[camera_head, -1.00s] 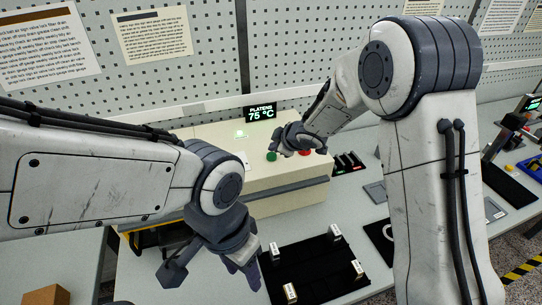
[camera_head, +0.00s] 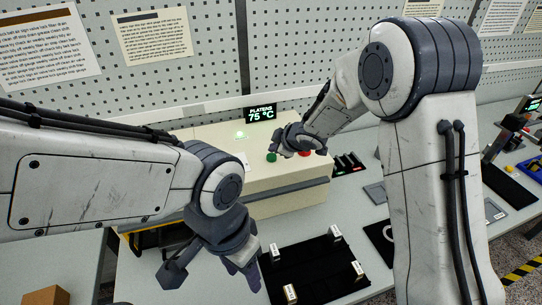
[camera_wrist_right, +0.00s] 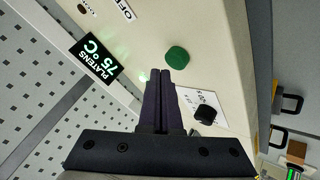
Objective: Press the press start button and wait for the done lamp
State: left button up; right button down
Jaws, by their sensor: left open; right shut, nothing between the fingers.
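The cream press (camera_head: 285,181) stands at the back of the bench. Its green button (camera_head: 271,157) also shows in the right wrist view (camera_wrist_right: 177,56). My right gripper (camera_head: 283,152) is shut and empty beside the green button; in the wrist view its fingertips (camera_wrist_right: 161,72) lie just to one side of the button, and I cannot tell any contact. A small green lamp (camera_head: 240,135) glows on the press top; its glow is partly behind the fingertips in the wrist view. My left gripper (camera_head: 210,272) is open and empty in front of the press.
The display (camera_head: 261,114) reads "PLATENS 75 °C". A red button (camera_head: 305,153) is partly behind my right gripper. A black knob (camera_wrist_right: 205,114) is near the fingers. A black mat (camera_head: 315,268) with several small labelled blocks lies in front. A cardboard box (camera_head: 46,296) is lower left.

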aim_at(274, 158)
jog(key=shift+f, duration=0.15)
dwell(0.5)
jog(key=shift+f+b, duration=0.25)
jog(key=shift+b, duration=0.1)
jog(key=shift+f+b, duration=0.4)
jog(key=shift+f, duration=0.1)
dwell(0.5)
jog(key=shift+r, duration=0.15)
jog(key=shift+r+p, duration=0.75)
jog(key=shift+p, duration=0.2)
notch_tip(274, 158, up, 5)
jog(key=p, duration=0.5)
